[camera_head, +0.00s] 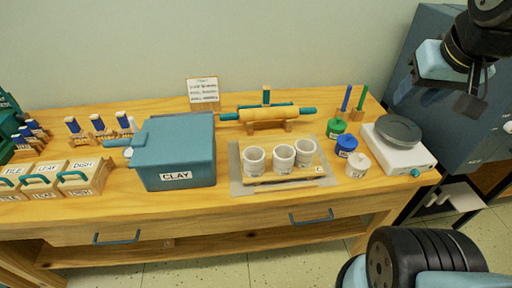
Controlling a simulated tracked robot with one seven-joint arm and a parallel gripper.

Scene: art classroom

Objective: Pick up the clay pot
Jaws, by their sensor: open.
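Three small whitish pots stand upright in a row on a low wooden board on the table: a left pot (254,160), a middle pot (283,158) and a right pot (304,151). Each has a small marking too fine to read. I cannot tell which one is the clay pot. A teal box (178,150) labelled CLAY stands left of them. My gripper (443,98) is at the upper right, open and empty, above and well apart from the pots.
The wooden table (110,214) also holds a rolling pin (268,114), several paint jars including a blue one (346,145), a white scale-like device (400,150) and labelled wooden boxes (84,178). A dark blue-grey cabinet (440,135) stands at right.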

